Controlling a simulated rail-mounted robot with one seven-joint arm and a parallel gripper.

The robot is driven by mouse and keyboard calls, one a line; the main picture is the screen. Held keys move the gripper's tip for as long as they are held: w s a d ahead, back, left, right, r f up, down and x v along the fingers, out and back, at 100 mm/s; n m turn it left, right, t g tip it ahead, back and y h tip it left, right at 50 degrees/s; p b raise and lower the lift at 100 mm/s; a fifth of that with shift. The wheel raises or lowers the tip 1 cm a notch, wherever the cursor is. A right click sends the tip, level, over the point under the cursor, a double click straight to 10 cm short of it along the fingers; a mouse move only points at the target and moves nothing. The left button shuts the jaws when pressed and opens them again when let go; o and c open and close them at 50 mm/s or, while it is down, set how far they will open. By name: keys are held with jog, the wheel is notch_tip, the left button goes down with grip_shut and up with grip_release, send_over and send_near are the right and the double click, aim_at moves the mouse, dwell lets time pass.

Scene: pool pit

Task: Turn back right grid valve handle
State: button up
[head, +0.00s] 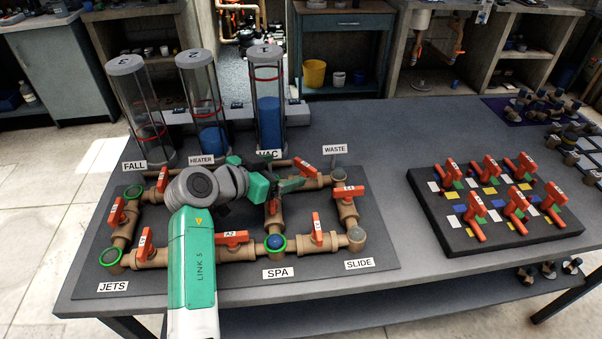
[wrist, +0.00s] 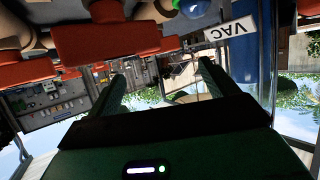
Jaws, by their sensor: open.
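The orange back right handle (head: 305,168) sits on the brown pipe grid (head: 190,254), on the back run between the VAC and WASTE labels. My gripper (head: 286,178) is over the back middle of the grid, just left of this handle, and hides part of the pipe there. In the wrist view my gripper's two dark green fingers (wrist: 163,78) are spread apart with nothing between them.
Other orange handles, such as A2 (head: 231,238), stand around the grid. Three clear cylinders (head: 267,105) rise behind it, close to my gripper. A black board (head: 440,220) with several orange valves lies at right. Bare tabletop (head: 375,135) is free behind the grid's right side.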

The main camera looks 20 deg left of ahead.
aim_at(305, 164)
jog(key=b+x, duration=0.3)
jog(key=x, duration=0.4)
jog(key=shift+f, duration=0.1)
jog(key=shift+w+d, duration=0.1)
jog(key=shift+w, duration=0.15)
